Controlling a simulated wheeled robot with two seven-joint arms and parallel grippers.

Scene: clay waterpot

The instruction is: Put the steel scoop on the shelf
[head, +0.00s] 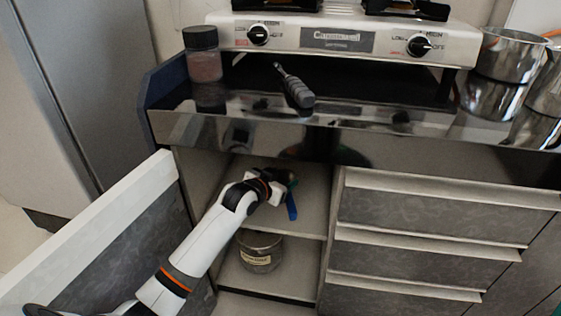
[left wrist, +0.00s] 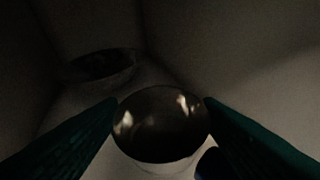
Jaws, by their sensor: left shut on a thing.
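My left gripper (head: 286,187) reaches into the open cabinet, at the upper shelf (head: 308,222). In the left wrist view its two dark green fingers (left wrist: 161,102) are on either side of a round, shiny steel bowl, which appears to be the steel scoop (left wrist: 160,128). The gripper is shut on it. The scoop's handle is not clear, and whether its underside touches the shelf cannot be told. A blue piece (head: 291,206) shows just below the gripper in the head view; I cannot tell whether it belongs to the scoop. My right gripper is not in view.
A dark round dish (left wrist: 100,66) lies farther back. A labelled pot (head: 260,253) stands on the lower shelf. The open door (head: 110,225) is at the left, drawers (head: 430,205) at the right. A jar (head: 204,58), a dark-handled tool (head: 296,90) and steel pots (head: 508,55) are on the counter.

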